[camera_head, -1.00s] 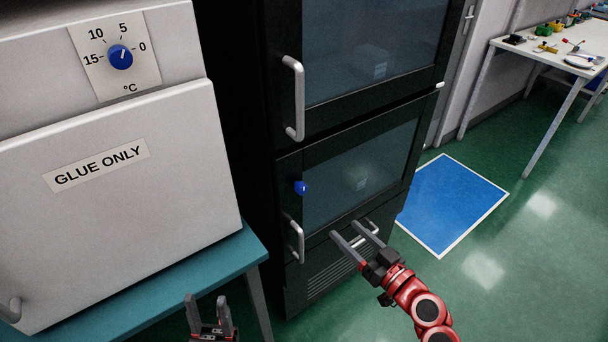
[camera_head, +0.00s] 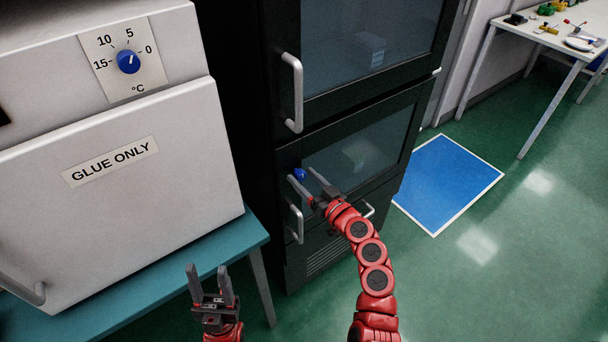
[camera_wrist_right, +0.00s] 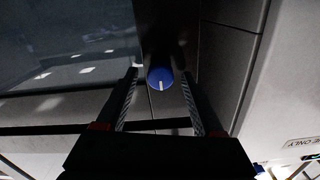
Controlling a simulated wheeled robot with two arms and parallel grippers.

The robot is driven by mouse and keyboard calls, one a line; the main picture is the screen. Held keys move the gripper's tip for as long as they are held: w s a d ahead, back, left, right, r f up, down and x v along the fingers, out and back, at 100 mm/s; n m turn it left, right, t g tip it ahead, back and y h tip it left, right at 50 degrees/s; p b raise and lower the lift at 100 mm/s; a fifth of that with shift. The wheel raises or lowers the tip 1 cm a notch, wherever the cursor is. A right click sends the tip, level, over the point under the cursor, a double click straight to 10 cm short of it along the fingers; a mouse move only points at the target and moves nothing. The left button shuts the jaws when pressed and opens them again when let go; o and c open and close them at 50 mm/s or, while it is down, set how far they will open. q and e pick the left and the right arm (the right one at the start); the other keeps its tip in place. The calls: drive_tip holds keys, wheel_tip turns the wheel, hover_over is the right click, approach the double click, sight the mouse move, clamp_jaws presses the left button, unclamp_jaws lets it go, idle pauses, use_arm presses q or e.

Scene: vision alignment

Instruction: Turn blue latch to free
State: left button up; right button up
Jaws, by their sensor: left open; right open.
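The blue latch (camera_head: 300,174) is a small round knob on the left frame of the dark cabinet's lower glass door. In the right wrist view the latch (camera_wrist_right: 160,78) shows a white line on its face and lies between my fingertips in the picture; I cannot tell whether they touch it. My right gripper (camera_head: 305,178) is open at the latch, and its fingers also show in the right wrist view (camera_wrist_right: 160,92). My left gripper (camera_head: 209,270) is open and empty, low in front of the teal table.
The black cabinet (camera_head: 262,110) has an upper handle (camera_head: 293,92) and a lower handle (camera_head: 296,223) near the latch. A white box labelled GLUE ONLY (camera_head: 112,200) with a blue dial (camera_head: 128,61) stands on the teal table (camera_head: 170,272) at left. The blue floor mat (camera_head: 447,183) is clear.

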drive_tip(key=shift+w+a, duration=0.15)
clamp_jaws()
idle(0.4)
